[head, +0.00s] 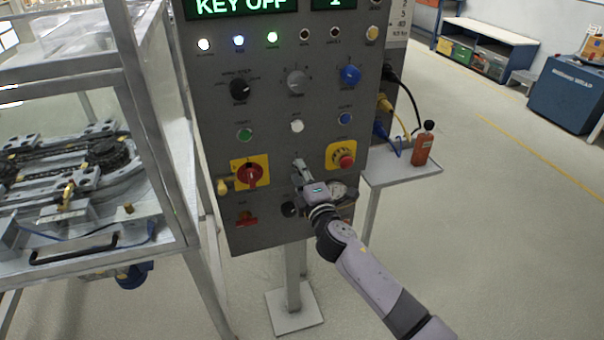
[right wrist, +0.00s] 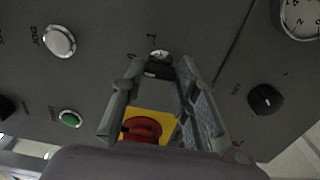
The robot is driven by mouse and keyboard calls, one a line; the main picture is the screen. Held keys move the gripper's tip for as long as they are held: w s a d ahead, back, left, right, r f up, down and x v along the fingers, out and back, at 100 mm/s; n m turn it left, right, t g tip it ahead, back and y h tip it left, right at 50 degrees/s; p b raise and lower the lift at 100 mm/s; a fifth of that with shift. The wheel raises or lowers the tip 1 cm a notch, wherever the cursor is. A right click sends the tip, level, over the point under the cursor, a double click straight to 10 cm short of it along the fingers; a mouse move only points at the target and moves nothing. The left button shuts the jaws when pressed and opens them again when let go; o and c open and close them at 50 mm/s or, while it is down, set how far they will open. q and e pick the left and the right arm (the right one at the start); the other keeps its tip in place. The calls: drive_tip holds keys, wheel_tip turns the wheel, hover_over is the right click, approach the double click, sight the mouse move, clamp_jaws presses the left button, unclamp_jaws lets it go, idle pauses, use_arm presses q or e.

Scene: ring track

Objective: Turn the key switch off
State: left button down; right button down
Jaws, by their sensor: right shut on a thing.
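The key switch (right wrist: 159,54) is a small round metal lock with a dark key (right wrist: 155,70) in it, on the grey control panel (head: 226,130). Marks 0 and 1 are beside it in the right wrist view. My right gripper (right wrist: 158,76) has its fingers on both sides of the key and is shut on it. In the head view the right gripper (head: 300,172) reaches the lower middle of the panel and hides most of the switch. The display (head: 240,6) at the top reads KEY OFF. My left gripper is not in view.
A red rotary switch on a yellow plate (head: 250,173) is left of the gripper, and a red emergency button (head: 346,161) is right of it. A black knob (head: 290,209) is just below. A side shelf (head: 395,172) holds an orange bottle (head: 423,146).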

drive_tip(key=shift+f, duration=0.1)
drive_tip(key=c, duration=1.2)
unclamp_jaws()
drive_tip(key=shift+c, duration=0.2)
drive_tip(key=shift+s, duration=0.1)
drive_tip(key=v, duration=1.2)
